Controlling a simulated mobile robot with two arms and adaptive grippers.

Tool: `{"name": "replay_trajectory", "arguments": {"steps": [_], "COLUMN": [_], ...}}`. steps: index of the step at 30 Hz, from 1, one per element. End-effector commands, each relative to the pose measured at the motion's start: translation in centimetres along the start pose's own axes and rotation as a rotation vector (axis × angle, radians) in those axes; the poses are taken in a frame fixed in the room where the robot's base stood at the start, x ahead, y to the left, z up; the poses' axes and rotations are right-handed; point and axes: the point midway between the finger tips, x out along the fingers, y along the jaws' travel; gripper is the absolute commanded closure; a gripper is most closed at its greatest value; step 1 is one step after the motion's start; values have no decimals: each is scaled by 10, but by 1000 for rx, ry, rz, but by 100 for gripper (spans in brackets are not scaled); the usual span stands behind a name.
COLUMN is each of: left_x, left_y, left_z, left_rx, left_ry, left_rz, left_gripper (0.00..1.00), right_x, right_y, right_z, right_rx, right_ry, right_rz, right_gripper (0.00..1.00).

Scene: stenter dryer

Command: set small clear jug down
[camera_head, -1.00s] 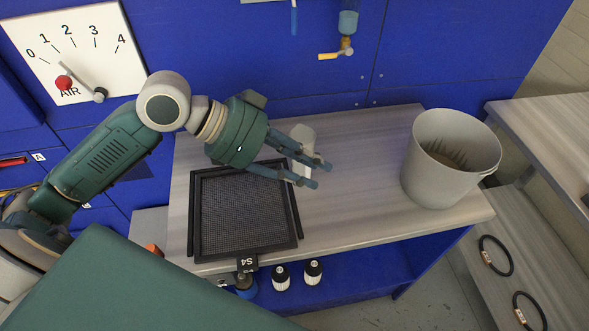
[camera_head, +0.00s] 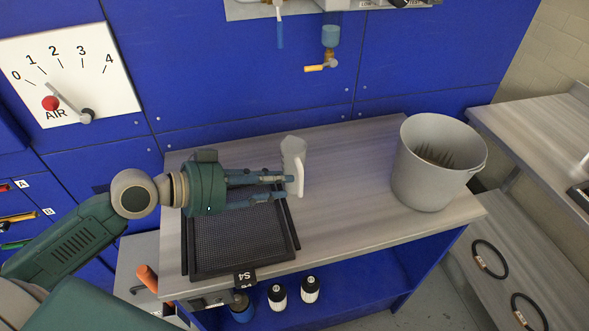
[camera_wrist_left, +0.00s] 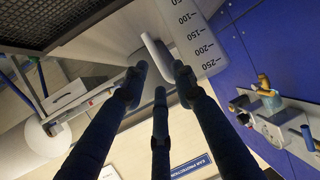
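The small clear jug (camera_head: 293,150) stands upright on the grey table, just behind the right back corner of the black mesh tray. Its pale handle (camera_head: 300,178) faces the front. My left gripper (camera_head: 287,188) is just left of the handle, with its fingers pointing right and apart. In the left wrist view the jug (camera_wrist_left: 196,40) shows a printed scale, and its handle (camera_wrist_left: 156,55) lies just beyond the gap between the spread fingertips (camera_wrist_left: 158,78). The fingers look open, with nothing clamped. My right gripper is in neither view.
The black mesh tray (camera_head: 187,245) lies under my left gripper. A large grey bucket (camera_head: 430,180) stands at the table's right end. The tabletop (camera_head: 345,190) between jug and bucket is clear. Blue panels (camera_head: 220,90) rise behind. Bottles (camera_head: 310,290) stand below the front edge.

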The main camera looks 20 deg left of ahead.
Motion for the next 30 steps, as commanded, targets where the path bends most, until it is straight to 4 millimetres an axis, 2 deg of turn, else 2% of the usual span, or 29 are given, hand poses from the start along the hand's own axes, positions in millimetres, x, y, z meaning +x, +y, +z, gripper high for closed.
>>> {"name": "replay_trajectory", "arguments": {"steps": [3, 10, 19, 28, 30], "left_x": [12, 25, 66, 71, 71], "left_y": [0, 1, 3, 4, 4], "left_z": [-2, -1, 5, 8, 8], "left_rx": [0, -2, -3, 0, 0], "left_ry": [3, 1, 1, -3, -3], "left_rz": [1, 2, 2, 2, 2], "left_gripper": [73, 73, 73, 73, 87], "right_x": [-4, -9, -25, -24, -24], "right_y": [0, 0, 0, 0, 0], "right_z": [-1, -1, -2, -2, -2], "right_rx": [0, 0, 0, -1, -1], "right_ry": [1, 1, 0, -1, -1], "right_rz": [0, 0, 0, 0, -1], "right_gripper": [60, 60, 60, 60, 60]}}
